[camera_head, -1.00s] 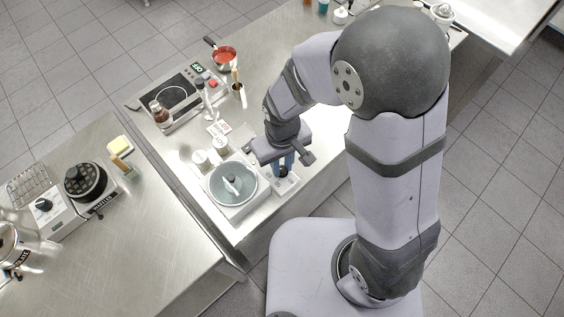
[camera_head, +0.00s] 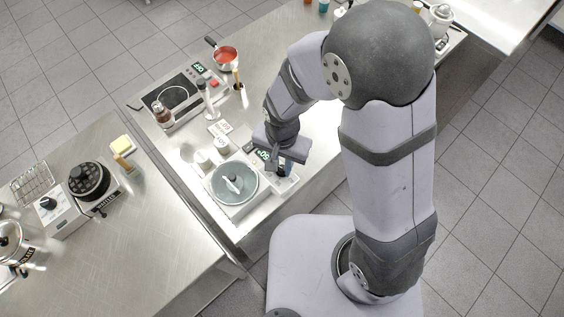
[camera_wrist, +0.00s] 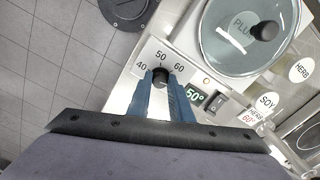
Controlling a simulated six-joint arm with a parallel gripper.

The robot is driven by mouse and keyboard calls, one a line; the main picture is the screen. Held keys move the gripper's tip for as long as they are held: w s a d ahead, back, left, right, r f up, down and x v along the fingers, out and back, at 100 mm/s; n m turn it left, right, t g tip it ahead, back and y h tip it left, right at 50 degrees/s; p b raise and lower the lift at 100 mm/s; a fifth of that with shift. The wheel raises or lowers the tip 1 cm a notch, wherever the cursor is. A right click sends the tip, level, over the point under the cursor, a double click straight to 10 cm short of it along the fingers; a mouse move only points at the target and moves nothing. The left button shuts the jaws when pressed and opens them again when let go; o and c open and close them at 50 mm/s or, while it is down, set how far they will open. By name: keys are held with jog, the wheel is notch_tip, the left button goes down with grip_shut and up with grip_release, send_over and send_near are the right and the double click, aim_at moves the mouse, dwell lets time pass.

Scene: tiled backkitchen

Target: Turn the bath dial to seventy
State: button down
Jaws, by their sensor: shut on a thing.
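The bath dial (camera_wrist: 161,77) is a small black knob in the wrist view, with 40, 50 and 60 printed around its far side. A 70 mark does not show. My gripper (camera_wrist: 162,88) has its two blue fingers on either side of the knob, shut on it. The display (camera_wrist: 196,96) beside it reads 50° in green. The water bath (camera_wrist: 245,62) has a round lid marked PLU-; in the head view the bath (camera_head: 232,184) stands just left of my gripper (camera_head: 281,172).
The counter front edge is close to the dial.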

aim_at(282, 168)
jog(key=shift+m, duration=0.6)
jog(key=c, duration=1.6)
grip_release()
jog(key=shift+r, duration=0.1)
jog(key=shift+r+b, duration=0.65)
jog(key=shift+r, duration=2.95)
